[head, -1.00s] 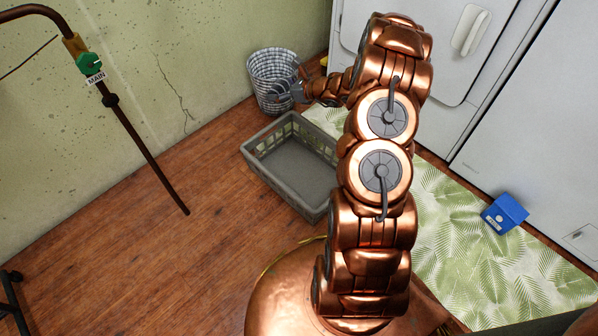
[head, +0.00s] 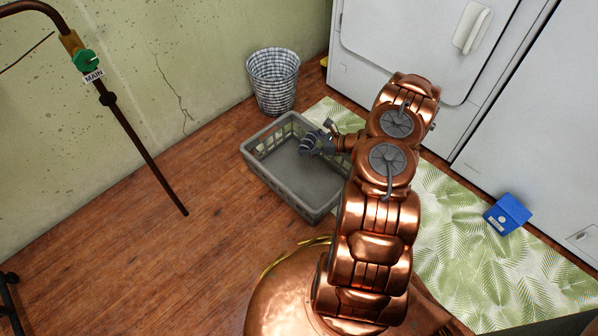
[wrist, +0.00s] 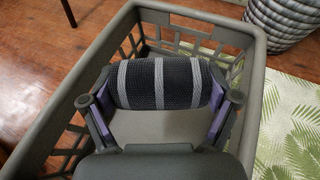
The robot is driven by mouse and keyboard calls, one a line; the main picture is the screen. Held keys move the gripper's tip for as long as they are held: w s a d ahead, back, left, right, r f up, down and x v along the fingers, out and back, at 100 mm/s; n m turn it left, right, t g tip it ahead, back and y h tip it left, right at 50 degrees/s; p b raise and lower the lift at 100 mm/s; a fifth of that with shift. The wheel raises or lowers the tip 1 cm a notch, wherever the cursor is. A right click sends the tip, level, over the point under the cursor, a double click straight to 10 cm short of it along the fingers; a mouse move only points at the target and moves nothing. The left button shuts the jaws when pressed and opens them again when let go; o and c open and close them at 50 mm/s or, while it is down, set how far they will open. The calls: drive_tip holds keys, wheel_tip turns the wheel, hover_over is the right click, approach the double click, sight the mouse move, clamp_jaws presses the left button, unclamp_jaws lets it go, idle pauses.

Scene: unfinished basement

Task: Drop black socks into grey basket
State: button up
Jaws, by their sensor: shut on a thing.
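The black socks (wrist: 166,83), a dark roll with lighter grey stripes, are held between the two fingers of my gripper (wrist: 162,105). My gripper (head: 318,143) is shut on them and also shows in the head view, over the grey basket. The grey basket (head: 262,166) is a rectangular, slatted plastic one on the wooden floor. In the wrist view its rim (wrist: 190,14) surrounds the socks on the far side and its bare bottom shows below them. I cannot tell the exact height of the socks above the bottom.
A round checkered basket (head: 273,82) stands behind the grey basket by the wall. White appliances (head: 400,50) stand at the back right. A leaf-patterned mat (head: 470,240) carries a blue box (head: 506,213). A brown pipe (head: 145,150) hangs at left. Floor left of the basket is clear.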

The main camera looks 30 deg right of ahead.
wheel_tip(320, 180, down, 5)
drive_tip(key=shift+f+b, duration=0.15)
drive_tip(key=shift+b, duration=0.95)
drive_tip(key=o, duration=0.9)
drive_tip(key=v, duration=1.2)
drive_tip(key=shift+a, duration=0.1)
